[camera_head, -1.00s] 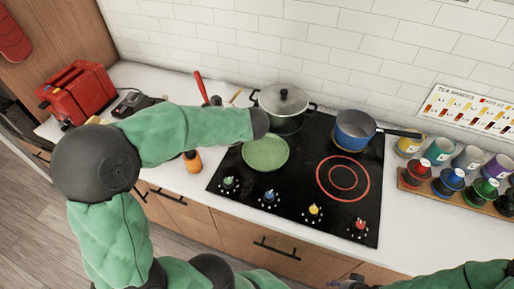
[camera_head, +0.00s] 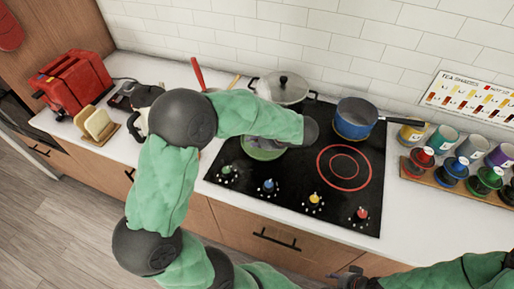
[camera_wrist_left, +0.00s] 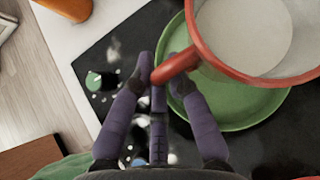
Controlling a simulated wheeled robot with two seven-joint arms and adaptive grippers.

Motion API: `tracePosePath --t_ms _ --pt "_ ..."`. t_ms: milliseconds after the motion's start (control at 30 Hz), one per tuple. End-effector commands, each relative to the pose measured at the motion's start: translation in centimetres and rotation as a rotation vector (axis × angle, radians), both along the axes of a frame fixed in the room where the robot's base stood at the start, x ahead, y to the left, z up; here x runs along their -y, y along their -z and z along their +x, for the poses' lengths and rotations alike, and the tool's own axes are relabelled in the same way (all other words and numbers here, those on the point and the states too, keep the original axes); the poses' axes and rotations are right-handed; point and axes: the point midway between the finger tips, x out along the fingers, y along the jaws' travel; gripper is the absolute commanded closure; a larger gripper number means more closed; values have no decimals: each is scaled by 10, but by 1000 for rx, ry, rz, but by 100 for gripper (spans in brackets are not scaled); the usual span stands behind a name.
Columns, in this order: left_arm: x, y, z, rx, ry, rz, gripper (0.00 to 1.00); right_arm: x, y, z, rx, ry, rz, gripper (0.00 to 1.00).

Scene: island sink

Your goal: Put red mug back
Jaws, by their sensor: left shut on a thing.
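The red mug (camera_wrist_left: 255,35) is in the left wrist view, with a red rim and handle and a pale inside. My left gripper (camera_wrist_left: 160,75) is shut on its handle and holds it over the green plate (camera_wrist_left: 235,115). In the head view my left gripper (camera_head: 268,143) is mostly hidden under the forearm, above the green plate (camera_head: 262,155) on the cooktop, and the mug cannot be made out. My right gripper (camera_head: 352,279) shows as a dark, partly cut-off shape at the bottom edge; its jaws are unclear.
A lidded pot (camera_head: 283,88) and a blue saucepan (camera_head: 355,118) stand on the black cooktop (camera_head: 300,180). Several coloured mugs and a wooden rack (camera_head: 455,187) with coloured items line the right counter. A red toaster (camera_head: 75,82) and bread slices (camera_head: 97,123) are at left.

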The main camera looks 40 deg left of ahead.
Motion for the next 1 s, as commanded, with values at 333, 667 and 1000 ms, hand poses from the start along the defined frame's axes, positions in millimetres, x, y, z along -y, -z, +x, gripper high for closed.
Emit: tracePosePath --t_ms 333,667,1000 --pt "6 36 5 -1 -1 0 100 0 14 0 0 0 0 54" --pt "6 39 5 2 -1 0 100 0 14 0 0 0 0 54" --pt "6 42 5 0 0 -1 73 0 16 0 0 0 0 54"
